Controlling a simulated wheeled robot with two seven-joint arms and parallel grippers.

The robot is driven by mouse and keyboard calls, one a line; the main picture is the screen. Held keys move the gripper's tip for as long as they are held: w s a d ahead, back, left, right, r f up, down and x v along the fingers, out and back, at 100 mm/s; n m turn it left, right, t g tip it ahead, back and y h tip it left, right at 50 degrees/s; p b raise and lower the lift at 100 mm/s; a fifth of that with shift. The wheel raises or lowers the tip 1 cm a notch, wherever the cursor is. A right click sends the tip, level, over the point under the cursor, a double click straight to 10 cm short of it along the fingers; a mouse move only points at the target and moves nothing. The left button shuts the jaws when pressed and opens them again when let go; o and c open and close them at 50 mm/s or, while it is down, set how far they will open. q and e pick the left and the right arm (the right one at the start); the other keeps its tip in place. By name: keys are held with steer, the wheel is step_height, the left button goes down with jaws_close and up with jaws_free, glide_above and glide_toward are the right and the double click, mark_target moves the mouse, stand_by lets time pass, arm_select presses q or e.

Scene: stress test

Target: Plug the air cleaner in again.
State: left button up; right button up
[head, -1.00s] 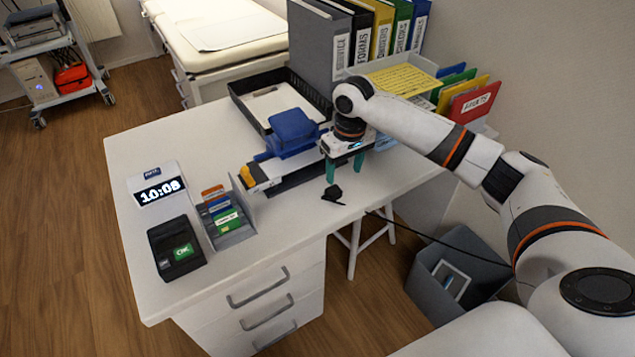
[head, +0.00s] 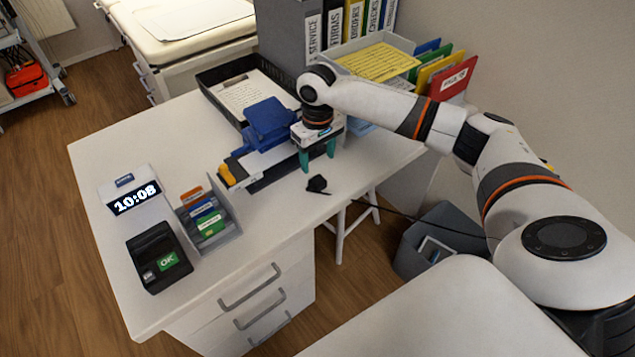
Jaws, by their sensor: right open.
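A small black plug (head: 317,184) lies on the white desk near its right front edge. Its thin black cable (head: 400,217) runs right over the edge and passes behind my right arm. My right gripper (head: 318,160), with teal fingers, points down just behind the plug. It is open, and its fingers appear apart from the plug. I cannot make out the air cleaner or a socket for the plug. My left gripper is out of view.
A blue-topped device (head: 268,122) stands left of my right gripper. Binders (head: 310,35), a black tray (head: 212,80) and a paper tray (head: 410,62) are behind. A clock (head: 130,196), card holder (head: 208,222) and card terminal (head: 158,257) stand left. A grey bin (head: 410,255) is below right.

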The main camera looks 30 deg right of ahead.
mark_target(318, 180)
steer(key=shift+f, duration=0.95)
steer(key=f, duration=0.5)
steer(key=shift+s+a+f, duration=0.1)
steer(key=shift+s+a, duration=0.05)
steer(key=shift+s, duration=0.05)
steer(key=c, duration=1)
